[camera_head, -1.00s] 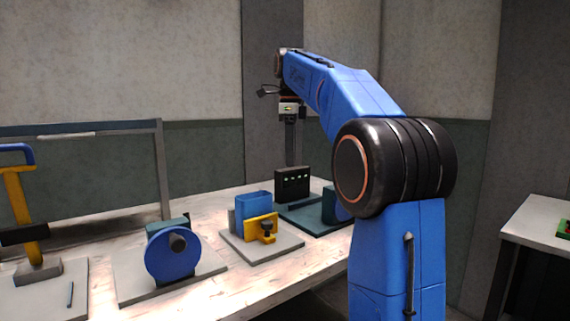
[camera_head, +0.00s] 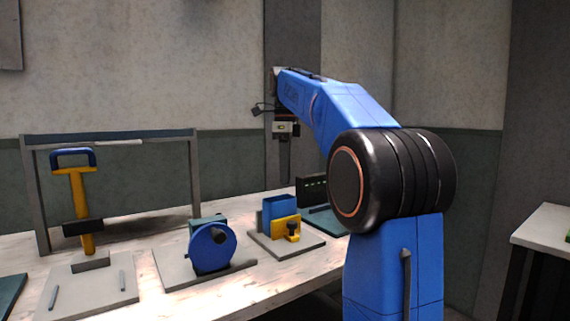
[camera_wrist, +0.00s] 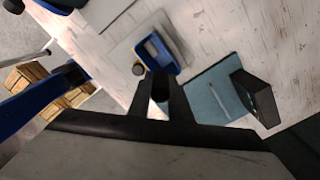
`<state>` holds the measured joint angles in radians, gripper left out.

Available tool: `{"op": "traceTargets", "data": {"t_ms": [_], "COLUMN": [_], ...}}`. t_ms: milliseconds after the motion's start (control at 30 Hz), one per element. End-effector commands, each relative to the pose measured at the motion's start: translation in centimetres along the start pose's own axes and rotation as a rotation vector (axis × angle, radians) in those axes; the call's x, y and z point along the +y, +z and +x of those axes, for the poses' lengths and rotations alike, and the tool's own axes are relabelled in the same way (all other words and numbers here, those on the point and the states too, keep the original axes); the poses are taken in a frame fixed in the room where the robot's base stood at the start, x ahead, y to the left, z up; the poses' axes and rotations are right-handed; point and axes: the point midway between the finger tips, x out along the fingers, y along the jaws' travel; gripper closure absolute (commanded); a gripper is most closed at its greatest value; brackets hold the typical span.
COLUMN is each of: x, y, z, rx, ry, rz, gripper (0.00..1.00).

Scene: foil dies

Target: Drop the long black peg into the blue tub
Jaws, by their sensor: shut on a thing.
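The blue tub (camera_head: 280,208) is an open-topped block behind a yellow clamp on a grey plate on the bench. In the wrist view the tub (camera_wrist: 153,49) shows its open top just beyond my fingertips. My gripper (camera_head: 284,158) points down, in line above the tub in the head view, with a gap between. In the wrist view my gripper (camera_wrist: 160,100) is shut on a dark piece, apparently the long black peg (camera_wrist: 160,87), seen nearly end-on. The peg's length and lower end are hard to make out.
A blue disc fixture (camera_head: 212,248) stands left of the tub. Further left is a yellow post with a blue handle (camera_head: 80,200). A dark block with green lights (camera_head: 312,189) stands behind right on a teal plate (camera_wrist: 207,92). Wooden boxes (camera_wrist: 25,78) lie below the bench.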

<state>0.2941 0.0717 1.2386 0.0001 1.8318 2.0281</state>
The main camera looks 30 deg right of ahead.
Motion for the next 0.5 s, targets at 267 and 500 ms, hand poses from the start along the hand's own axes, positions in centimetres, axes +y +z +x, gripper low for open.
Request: {"op": "traceTargets", "data": {"t_ms": [267, 500], "x": [0.0, 0.0], "y": [0.0, 0.0], "z": [1.5, 1.6], "rx": [0.0, 0.0], "ry": [0.0, -0.001], "rz": [0.0, 0.0], "gripper": [1.0, 1.0]}}
